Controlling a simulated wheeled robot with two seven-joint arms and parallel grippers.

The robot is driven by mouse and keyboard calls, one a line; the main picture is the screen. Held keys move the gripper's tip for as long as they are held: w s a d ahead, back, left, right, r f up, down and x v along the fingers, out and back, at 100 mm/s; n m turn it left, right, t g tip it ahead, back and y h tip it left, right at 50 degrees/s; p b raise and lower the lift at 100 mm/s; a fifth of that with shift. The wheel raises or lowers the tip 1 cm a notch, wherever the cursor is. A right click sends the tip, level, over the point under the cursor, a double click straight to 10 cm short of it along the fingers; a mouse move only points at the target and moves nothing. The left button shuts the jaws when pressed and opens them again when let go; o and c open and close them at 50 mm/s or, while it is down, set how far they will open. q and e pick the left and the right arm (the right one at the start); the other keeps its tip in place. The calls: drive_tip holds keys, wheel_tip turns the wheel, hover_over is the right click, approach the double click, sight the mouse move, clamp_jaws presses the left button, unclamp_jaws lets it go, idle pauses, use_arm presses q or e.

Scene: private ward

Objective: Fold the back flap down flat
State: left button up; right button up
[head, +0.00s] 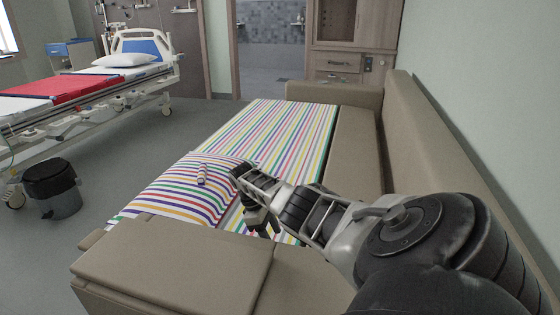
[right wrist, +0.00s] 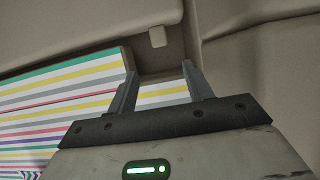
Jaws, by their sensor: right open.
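A beige padded panel (head: 353,155) runs along the right side of the striped mattress (head: 290,125), below the sofa's tall backrest (head: 425,115). I take this panel to be the back flap; its tilt is hard to tell. My right arm hides its near end. My right gripper (head: 262,222) is over the near right part of the striped bedding, seen from behind. In the right wrist view its two fingers (right wrist: 160,80) are apart, with nothing gripped between them. A small beige tab (right wrist: 158,37) on beige upholstery shows just beyond the fingertips. My left gripper is out of view.
The near sofa arm (head: 175,262) is below my arm. A bin (head: 54,188) and a hospital bed (head: 100,85) stand left, with open floor between.

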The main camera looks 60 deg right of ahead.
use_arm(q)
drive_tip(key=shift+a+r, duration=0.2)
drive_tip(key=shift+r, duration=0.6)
use_arm(e)
drive_tip(key=shift+v, duration=1.7)
drive_tip(key=shift+f, duration=0.1)
drive_tip(key=shift+c, duration=0.3)
